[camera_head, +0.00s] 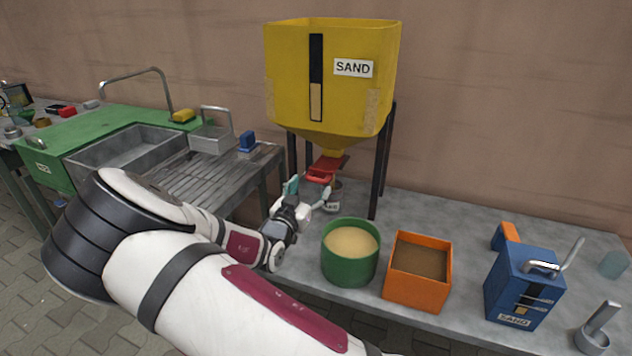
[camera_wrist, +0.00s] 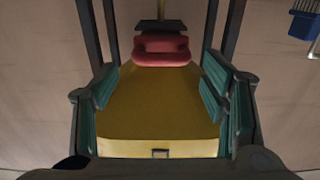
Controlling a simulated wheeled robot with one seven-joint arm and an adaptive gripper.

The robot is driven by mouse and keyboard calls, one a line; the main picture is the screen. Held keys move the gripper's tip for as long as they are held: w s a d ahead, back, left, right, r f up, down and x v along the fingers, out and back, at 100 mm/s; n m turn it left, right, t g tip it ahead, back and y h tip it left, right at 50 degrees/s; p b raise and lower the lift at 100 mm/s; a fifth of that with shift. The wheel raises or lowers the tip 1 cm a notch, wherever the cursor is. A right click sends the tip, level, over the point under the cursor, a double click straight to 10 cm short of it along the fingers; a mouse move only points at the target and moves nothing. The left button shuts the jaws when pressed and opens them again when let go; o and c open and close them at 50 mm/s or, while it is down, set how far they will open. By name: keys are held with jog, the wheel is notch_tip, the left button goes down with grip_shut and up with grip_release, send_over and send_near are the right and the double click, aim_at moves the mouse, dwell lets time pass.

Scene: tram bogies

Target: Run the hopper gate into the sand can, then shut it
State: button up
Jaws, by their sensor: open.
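The yellow hopper (camera_head: 333,75), labelled SAND, stands on dark legs over the bench. Its dark sight slot shows a pale sand-coloured lower part. The red gate handle (camera_head: 320,174) sits below the hopper's spout; it also shows in the wrist view (camera_wrist: 162,50). A small grey can with a white label (camera_head: 334,205) stands under the spout, partly hidden by my gripper; its inside cannot be seen. My gripper (camera_head: 308,192) is open and empty, just in front of and below the handle. In the wrist view, the handle lies beyond the green finger pads, roughly centred between them.
A green tub of sand (camera_head: 350,268), an orange box of brown material (camera_head: 417,285) and a blue SAND container (camera_head: 523,290) stand to the right along the bench. A metal cup (camera_head: 591,340) is farther right. A green sink unit (camera_head: 95,140) is left. Hopper legs flank the spout.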

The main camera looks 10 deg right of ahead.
aim_at(315, 181)
jog(key=shift+x, duration=2.55)
jog(key=c, duration=1.4)
jog(key=shift+b+x, duration=0.8)
jog(key=shift+x, duration=0.35)
jog(key=o, duration=1.4)
jog(key=shift+w+d, duration=0.1)
jog(key=shift+d, duration=0.05)
